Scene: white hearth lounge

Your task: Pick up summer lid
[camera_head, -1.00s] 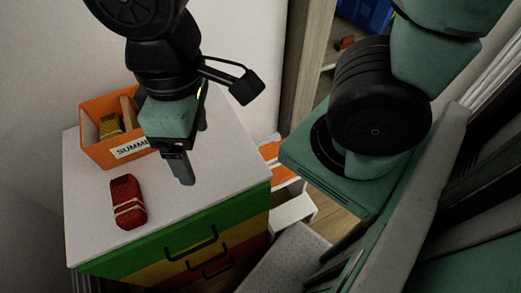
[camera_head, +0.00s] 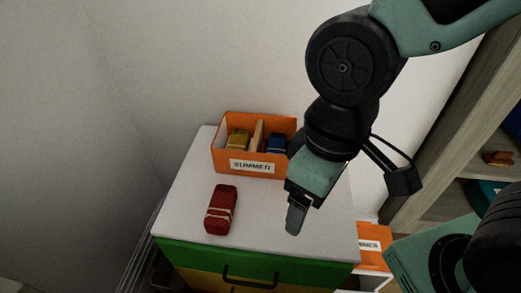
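An orange open box (camera_head: 226,160) labelled SUMMER stands on the white top of a dresser. My gripper (camera_head: 296,220) points down above the right part of this top, in front of the box's right end. Only one finger shows clearly, so I cannot tell whether it is open or shut. Another orange piece (camera_head: 370,260) with a white label lies lower, to the right of the dresser. Its label is too blurred to read surely, and I cannot tell whether it is the summer lid. My arm hides part of this area.
A red banded bundle (camera_head: 221,208) lies on the dresser top (camera_head: 185,210). The box holds a yellow item (camera_head: 238,141), a wooden divider (camera_head: 257,138) and a blue item (camera_head: 277,145). Wooden shelves (camera_head: 440,140) stand at the right. The dresser's front left top is clear.

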